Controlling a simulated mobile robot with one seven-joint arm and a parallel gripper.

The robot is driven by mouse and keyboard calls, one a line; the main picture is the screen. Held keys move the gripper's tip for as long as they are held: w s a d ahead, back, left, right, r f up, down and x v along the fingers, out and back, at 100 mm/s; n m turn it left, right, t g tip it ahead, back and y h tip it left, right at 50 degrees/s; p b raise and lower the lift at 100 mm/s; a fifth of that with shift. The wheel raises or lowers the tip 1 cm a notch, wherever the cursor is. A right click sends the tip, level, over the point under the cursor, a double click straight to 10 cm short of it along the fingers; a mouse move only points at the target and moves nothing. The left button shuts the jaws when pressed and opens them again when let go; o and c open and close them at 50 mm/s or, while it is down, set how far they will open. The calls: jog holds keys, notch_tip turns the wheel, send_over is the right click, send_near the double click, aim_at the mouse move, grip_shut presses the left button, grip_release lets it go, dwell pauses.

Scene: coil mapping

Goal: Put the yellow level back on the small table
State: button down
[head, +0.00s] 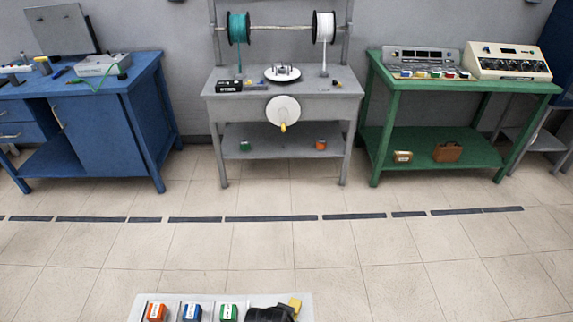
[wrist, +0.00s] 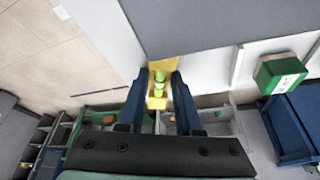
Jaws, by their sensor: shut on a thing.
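The yellow level (wrist: 158,102), with bright green vials, is between the two fingers of my gripper (wrist: 157,76) in the wrist view. The fingers are shut on it. In the head view, the dark gripper (head: 272,313) is at the bottom edge, over the right part of a light grey tray, and a yellow end of the level (head: 296,303) shows beside it. Whether the level touches the tray is unclear. I cannot tell which surface is the small table.
The tray (head: 258,299) holds an orange block (head: 156,312), a blue block (head: 192,312) and a green block (head: 228,312). Across open floor stand a blue bench (head: 140,78), a grey winding bench (head: 225,82) and a green bench (head: 400,87) with instruments on top.

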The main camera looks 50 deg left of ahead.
jog(key=shift+f, duration=0.1)
jog(key=c, duration=0.6)
grip_release()
